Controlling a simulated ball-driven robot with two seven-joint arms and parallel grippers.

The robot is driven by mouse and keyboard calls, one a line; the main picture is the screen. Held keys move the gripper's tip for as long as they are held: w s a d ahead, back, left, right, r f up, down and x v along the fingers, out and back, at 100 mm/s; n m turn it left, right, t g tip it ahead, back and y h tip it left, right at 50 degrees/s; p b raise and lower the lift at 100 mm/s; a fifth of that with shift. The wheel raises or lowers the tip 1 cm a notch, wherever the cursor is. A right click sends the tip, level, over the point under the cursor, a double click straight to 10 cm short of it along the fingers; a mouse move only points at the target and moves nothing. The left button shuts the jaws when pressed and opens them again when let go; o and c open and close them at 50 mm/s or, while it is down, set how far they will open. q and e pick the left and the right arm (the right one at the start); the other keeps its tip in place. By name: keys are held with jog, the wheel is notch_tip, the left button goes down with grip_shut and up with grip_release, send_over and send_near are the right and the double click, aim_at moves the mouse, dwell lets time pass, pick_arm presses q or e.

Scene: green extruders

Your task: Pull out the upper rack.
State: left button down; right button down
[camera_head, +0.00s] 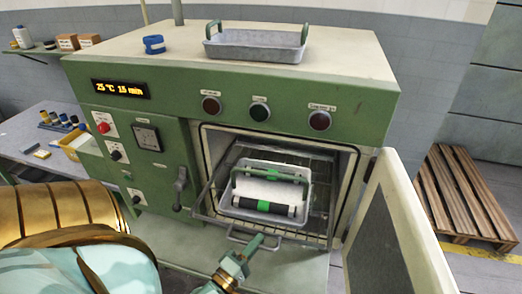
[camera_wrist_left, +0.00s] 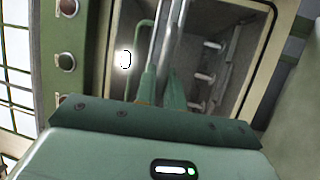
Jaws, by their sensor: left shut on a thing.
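The upper rack (camera_head: 208,217) is a metal wire rack in the open oven chamber, with its front edge at the opening. A grey tray (camera_head: 226,205) with green handles sits on it. A looped handle (camera_head: 234,238) stands out from the rack's front. My left gripper (camera_head: 254,243) is shut on this handle, its fingers pointing up toward the chamber. In the left wrist view, the green fingers (camera_wrist_left: 160,88) are close together at pale metal bars; the exact contact is unclear there. My right gripper is not in view.
The green oven's door (camera_head: 385,235) hangs open at the right. Another grey tray (camera_head: 255,48) and a blue ring-shaped item (camera_head: 154,44) stand on the oven top. A side bench (camera_head: 35,130) is at left, a wooden pallet (camera_head: 465,190) at right.

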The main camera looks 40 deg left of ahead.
pick_arm(q)
jog(key=shift+s+d, duration=0.4)
jog(key=shift+s, duration=0.3)
jog(key=shift+s+d, duration=0.35)
jog(key=shift+s, duration=0.3)
jog(key=c, duration=1.5)
grip_release()
jog(key=s+f+b, duration=0.1)
jog(key=s, duration=0.4)
jog(key=s+d+f+b, duration=0.1)
jog(key=s, duration=0.4)
jog(key=s+f+b, duration=0.1)
jog(key=s, duration=0.5)
jog(key=shift+d, duration=0.3)
